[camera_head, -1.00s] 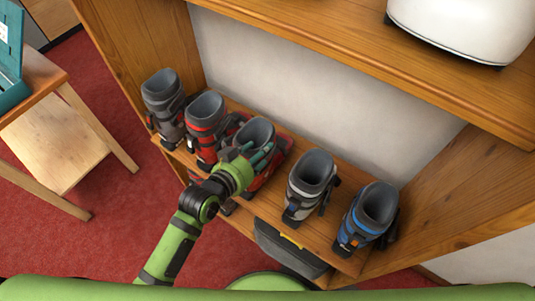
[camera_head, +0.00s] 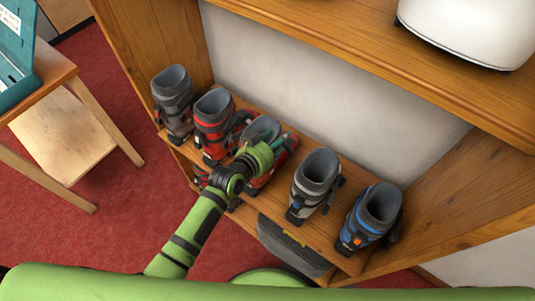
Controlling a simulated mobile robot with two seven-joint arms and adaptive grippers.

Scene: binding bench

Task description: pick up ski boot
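Several ski boots stand in a row on a wooden shelf (camera_head: 328,236). From the left they are a dark grey boot (camera_head: 174,108), a red boot (camera_head: 214,120), a boot with a grey liner and red parts (camera_head: 261,127), a light grey boot (camera_head: 311,187) and a blue and grey boot (camera_head: 368,217). My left gripper (camera_head: 276,148) is at the third boot, covering much of its front and side. The fingers are partly hidden by the wrist, so their opening and any contact are unclear. My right gripper is not in view.
A dark grey item (camera_head: 292,248) sits below the shelf's front edge. An upper shelf (camera_head: 370,60) with a white rounded object (camera_head: 465,30) overhangs the boots. A wooden stand (camera_head: 75,140) with a teal box (camera_head: 15,60) is at the left. Red carpet (camera_head: 120,225) lies clear between.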

